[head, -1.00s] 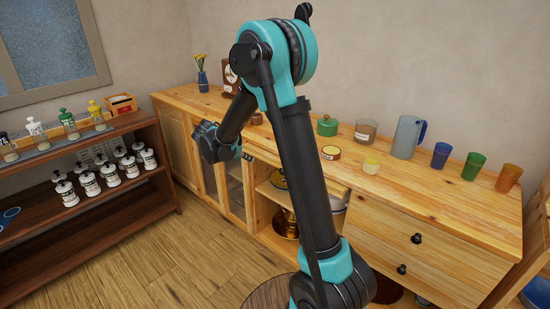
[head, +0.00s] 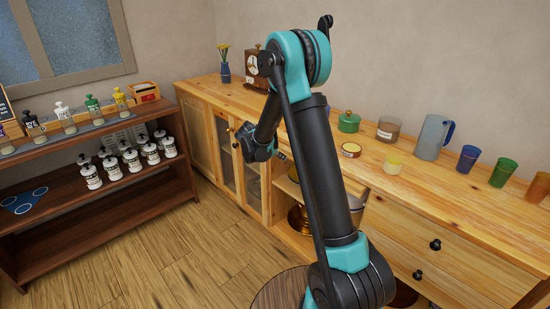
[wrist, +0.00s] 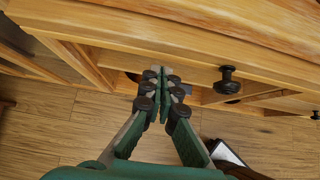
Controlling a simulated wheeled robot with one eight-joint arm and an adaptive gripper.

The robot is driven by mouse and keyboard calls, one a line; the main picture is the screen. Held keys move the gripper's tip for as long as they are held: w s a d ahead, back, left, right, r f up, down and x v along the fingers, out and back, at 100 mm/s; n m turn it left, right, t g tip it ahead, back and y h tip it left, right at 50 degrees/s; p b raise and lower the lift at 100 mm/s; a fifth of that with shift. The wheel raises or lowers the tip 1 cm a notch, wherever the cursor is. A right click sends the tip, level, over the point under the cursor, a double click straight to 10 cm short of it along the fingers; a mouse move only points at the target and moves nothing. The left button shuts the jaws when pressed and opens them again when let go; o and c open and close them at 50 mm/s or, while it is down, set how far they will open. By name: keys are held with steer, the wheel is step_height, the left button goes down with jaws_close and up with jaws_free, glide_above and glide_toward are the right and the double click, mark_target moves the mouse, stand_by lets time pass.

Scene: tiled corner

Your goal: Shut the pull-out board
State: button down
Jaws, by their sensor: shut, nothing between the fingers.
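The pull-out board (wrist: 130,35) appears to be the light wooden slab under the worktop edge in the wrist view. I cannot tell exactly how far it stands out. In the head view my arm hides most of that part of the sideboard. My gripper (wrist: 160,78) is shut and empty, with its fingertips close to the board's front edge. I cannot tell whether they touch it.
The wooden sideboard (head: 450,190) has drawers with dark knobs (head: 435,244) on the right. A green pot (head: 348,122), a jug (head: 431,137) and coloured cups stand on top. A dark shelf (head: 90,215) with bottles stands at left. The floor (head: 195,250) between is clear.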

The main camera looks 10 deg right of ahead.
mark_target(290, 151)
steer(key=shift+w+d, duration=0.45)
steer(key=shift+d, duration=0.15)
steer(key=shift+w+d, duration=0.65)
steer(key=shift+d, duration=0.25)
steer(key=shift+w+d, duration=0.65)
steer(key=shift+d, duration=0.2)
steer(key=shift+r, duration=0.1)
